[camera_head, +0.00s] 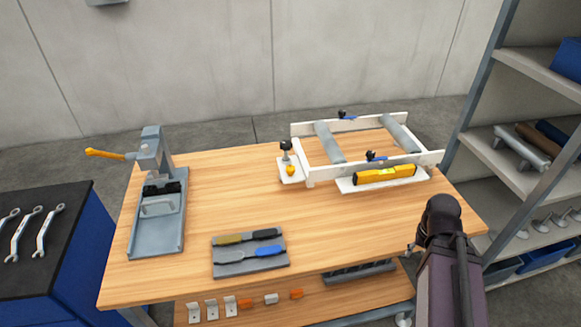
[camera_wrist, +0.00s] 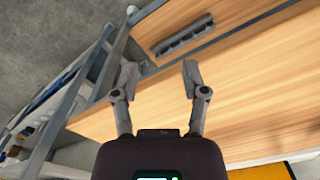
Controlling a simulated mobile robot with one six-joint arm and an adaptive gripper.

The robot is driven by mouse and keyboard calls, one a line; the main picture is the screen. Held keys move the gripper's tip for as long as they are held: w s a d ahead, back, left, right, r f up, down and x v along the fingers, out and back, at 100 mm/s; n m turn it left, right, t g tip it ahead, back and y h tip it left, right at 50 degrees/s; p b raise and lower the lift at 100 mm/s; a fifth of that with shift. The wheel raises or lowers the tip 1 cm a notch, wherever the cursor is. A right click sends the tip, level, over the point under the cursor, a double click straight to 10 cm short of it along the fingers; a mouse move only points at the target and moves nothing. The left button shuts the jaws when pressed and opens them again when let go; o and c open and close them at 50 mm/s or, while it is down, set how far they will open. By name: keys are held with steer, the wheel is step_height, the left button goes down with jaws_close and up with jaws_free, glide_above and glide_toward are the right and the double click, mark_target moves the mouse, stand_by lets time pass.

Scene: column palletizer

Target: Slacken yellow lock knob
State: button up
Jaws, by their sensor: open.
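The yellow lock knob (camera_head: 290,170) is small and sits on a white plate (camera_head: 298,177) at the left end of the white roller frame (camera_head: 310,176), just below a black knob (camera_head: 286,146). My gripper (camera_wrist: 160,72) is open in the wrist view, with its two fingers apart and nothing between them. It is over the bench's front edge area, far to the right of and nearer than the yellow knob. In the head view my arm hides most of the gripper. The yellow lock knob cannot be made out in the wrist view.
The wooden bench (camera_head: 330,225) has clear room in its middle. A yellow level (camera_head: 385,174) lies on a white ledge at the frame's front. A grey press (camera_head: 157,215) with a yellow handle stands left. A tool tray (camera_head: 250,268) lies in front. Shelving (camera_head: 520,160) rises at right.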

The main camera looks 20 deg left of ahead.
steer(key=shift+o, duration=1.1)
steer(key=w+a+r+n+p, duration=0.1)
steer(key=w+a+r+p, duration=0.4)
steer(key=a, duration=0.5)
steer(key=w+a+r+n+p, duration=0.2)
steer(key=w+a+r+p, duration=0.3)
steer(key=a, duration=0.6)
steer(key=w+a+r+n+p, duration=0.2)
steer(key=w+a+r+p, duration=0.3)
steer(key=a, duration=0.5)
steer(key=shift+w+a+r+p, duration=0.1)
steer(key=shift+w+r+p, duration=0.1)
steer(key=shift+w, duration=0.3)
steer(key=shift+w+a+r+p, duration=0.1)
steer(key=shift+w+r+p, duration=0.1)
steer(key=shift+w, duration=0.25)
step_height(320, 180, up, 3)
steer(key=n+p, duration=0.1)
steer(key=p, duration=0.2)
glide_above(290, 168)
steer(key=shift+w+d+r, duration=0.1)
steer(key=shift+w+r, duration=0.05)
step_height(290, 168, down, 14)
steer(key=b, duration=1.3)
steer(key=shift+r, duration=0.1)
